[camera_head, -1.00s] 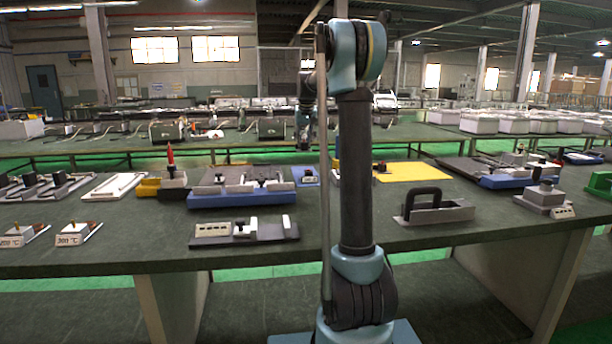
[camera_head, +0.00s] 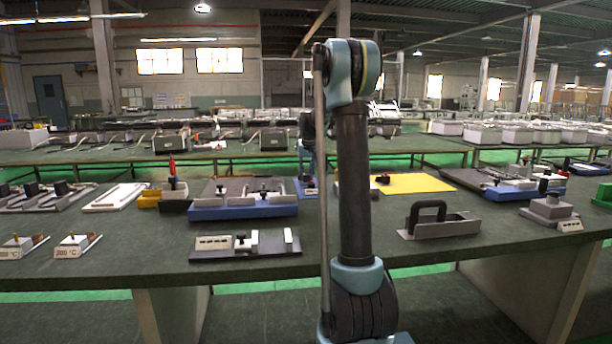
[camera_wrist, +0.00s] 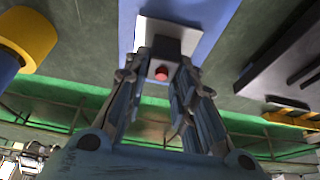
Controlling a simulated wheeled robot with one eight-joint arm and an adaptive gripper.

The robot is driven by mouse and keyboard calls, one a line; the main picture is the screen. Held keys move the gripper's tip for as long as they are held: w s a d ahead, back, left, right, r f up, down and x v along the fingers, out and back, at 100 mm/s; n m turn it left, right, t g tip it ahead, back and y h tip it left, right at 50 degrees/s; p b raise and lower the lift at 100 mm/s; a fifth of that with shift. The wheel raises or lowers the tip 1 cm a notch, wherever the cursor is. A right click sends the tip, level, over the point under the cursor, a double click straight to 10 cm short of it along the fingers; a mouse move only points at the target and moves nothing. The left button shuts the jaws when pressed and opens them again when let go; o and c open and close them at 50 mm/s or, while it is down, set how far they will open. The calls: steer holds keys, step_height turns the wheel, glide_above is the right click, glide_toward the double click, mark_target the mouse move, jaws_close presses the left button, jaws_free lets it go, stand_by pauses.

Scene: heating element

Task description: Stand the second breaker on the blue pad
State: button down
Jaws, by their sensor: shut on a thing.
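My gripper (camera_wrist: 160,85) is shut on the breaker (camera_wrist: 176,40), a small pale and dark grey block with a red round button facing the wrist camera. The blue pad (camera_wrist: 212,18) shows behind and beside the breaker in the wrist view. Whether the breaker touches the pad cannot be told. In the head view my gripper (camera_head: 306,150) hangs over the small blue pad (camera_head: 309,191), partly hidden by my arm. The held breaker is too small to make out clearly there.
A blue tray with devices (camera_head: 242,210) stands left of the pad, and a yellow mat (camera_head: 420,183) right of it. A black-handled grey device (camera_head: 440,222) stands at the front right. A yellow cylindrical thing (camera_wrist: 30,38) is at the wrist view's left.

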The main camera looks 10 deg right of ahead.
steer(key=shift+f, duration=0.2)
steer(key=c, duration=1.3)
jaws_free()
steer(key=v, duration=1.2)
steer(key=shift+r, duration=0.1)
steer(key=shift+s, duration=0.1)
